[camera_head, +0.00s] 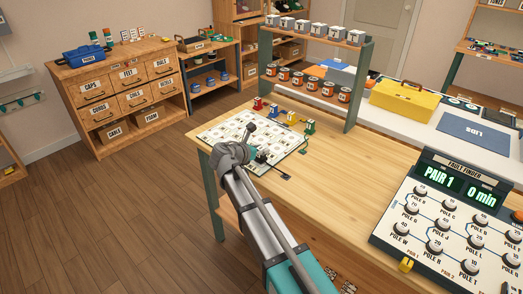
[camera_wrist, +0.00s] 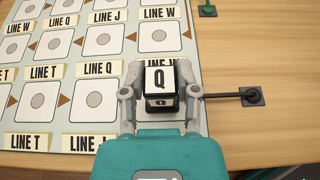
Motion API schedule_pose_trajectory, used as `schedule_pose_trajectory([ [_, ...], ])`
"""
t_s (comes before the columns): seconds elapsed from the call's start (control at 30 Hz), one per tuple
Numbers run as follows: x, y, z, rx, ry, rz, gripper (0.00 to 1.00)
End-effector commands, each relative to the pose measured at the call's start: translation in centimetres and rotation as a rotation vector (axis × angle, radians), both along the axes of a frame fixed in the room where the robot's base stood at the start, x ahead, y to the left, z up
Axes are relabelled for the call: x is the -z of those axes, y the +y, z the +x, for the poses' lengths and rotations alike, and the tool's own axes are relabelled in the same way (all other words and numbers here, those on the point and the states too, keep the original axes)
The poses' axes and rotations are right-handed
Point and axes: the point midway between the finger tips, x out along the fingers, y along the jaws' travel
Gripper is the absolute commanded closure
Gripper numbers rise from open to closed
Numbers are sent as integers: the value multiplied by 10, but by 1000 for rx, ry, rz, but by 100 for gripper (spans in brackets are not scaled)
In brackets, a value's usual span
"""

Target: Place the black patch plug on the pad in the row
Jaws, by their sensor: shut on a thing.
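The black patch plug (camera_wrist: 159,104), a dark block with a white top lettered Q, is between the fingers of my gripper (camera_wrist: 160,90), which is shut on it. A dark cord runs right from the plug's side to a black square base (camera_wrist: 251,96) on the table. The plug is over the right-hand column of the patch board (camera_wrist: 128,100), a pale board with rows of white pads with grey discs. A bare pad (camera_wrist: 158,37) lies just beyond it. Whatever is beneath the plug is hidden, and I cannot tell its height. In the head view my arm partly covers the board (camera_head: 222,128).
Red (camera_head: 258,104), blue (camera_head: 273,109), yellow (camera_head: 291,118) and green (camera_head: 310,127) plugs stand along the board's far edge. A shelf rack (camera_head: 352,90) rises behind. The fault finder panel (camera_head: 445,225) is at the right. Bare tabletop (camera_head: 350,160) lies between.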

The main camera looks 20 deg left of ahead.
Motion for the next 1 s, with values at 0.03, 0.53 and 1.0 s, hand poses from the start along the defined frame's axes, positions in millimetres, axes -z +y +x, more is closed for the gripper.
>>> schedule_pose_trajectory([
  [0.03,2,0,0,0,0,0,100],
  [0.53,2,0,0,0,0,0,25],
  [1.0,-8,5,-12,-1,0,-1,25],
])
